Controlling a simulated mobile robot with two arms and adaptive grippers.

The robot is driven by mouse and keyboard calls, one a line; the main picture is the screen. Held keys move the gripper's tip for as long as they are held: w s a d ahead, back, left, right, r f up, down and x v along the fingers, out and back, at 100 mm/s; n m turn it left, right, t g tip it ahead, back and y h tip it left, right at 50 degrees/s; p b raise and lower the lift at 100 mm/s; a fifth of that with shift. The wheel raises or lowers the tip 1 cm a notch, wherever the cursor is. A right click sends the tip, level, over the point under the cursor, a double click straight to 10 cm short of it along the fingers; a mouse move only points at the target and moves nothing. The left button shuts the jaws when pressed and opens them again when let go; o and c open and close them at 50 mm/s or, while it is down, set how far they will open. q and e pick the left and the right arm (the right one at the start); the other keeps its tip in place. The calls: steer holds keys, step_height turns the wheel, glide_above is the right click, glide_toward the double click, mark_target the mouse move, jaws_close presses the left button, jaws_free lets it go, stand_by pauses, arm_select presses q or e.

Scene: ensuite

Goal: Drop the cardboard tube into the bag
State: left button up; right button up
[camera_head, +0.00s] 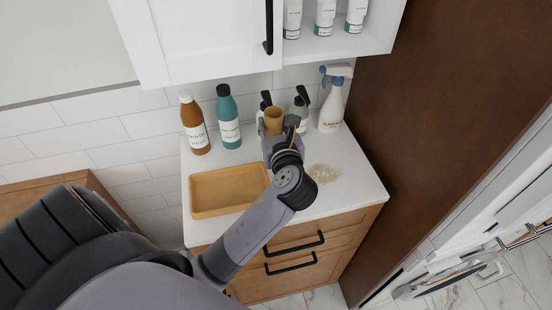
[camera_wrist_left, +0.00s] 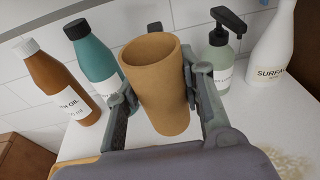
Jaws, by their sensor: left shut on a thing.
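The cardboard tube (camera_head: 273,120) is brown and stands roughly upright in my left gripper (camera_head: 283,130), above the white counter. In the left wrist view the tube (camera_wrist_left: 156,80) sits between the two fingers of my left gripper (camera_wrist_left: 160,92), which are shut on its sides. It leans a little in that view, with its open top facing up. I cannot tell how far its lower end is from the counter. No bag is recognisable in either view. My right gripper is not in view.
The counter (camera_head: 345,180) holds an orange bottle (camera_head: 195,125), a teal bottle (camera_head: 228,118), pump bottles (camera_head: 299,112), a spray bottle (camera_head: 332,105) and an empty tan tray (camera_head: 215,190). A pale spill (camera_head: 325,175) lies at right. A wall cabinet (camera_head: 200,40) hangs above; a brown panel (camera_head: 430,80) stands right.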

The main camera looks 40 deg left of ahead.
arm_select(q)
steer(key=shift+w+a+r+g, duration=0.15)
steer(key=shift+w+g, duration=0.15)
steer(key=shift+g, duration=0.1)
steer(key=shift+w+a+f+n+y, duration=0.1)
steer(key=shift+w+f+n+y, duration=0.1)
steer(key=shift+f+n+y, duration=0.1)
step_height(320, 180, down, 9)
steer(key=shift+w+f, duration=0.15)
steer(key=shift+f, duration=0.15)
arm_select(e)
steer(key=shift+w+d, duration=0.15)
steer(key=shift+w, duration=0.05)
arm_select(q)
steer(key=shift+f, duration=0.2)
steer(key=o, duration=1.1)
steer(key=shift+r, duration=0.1)
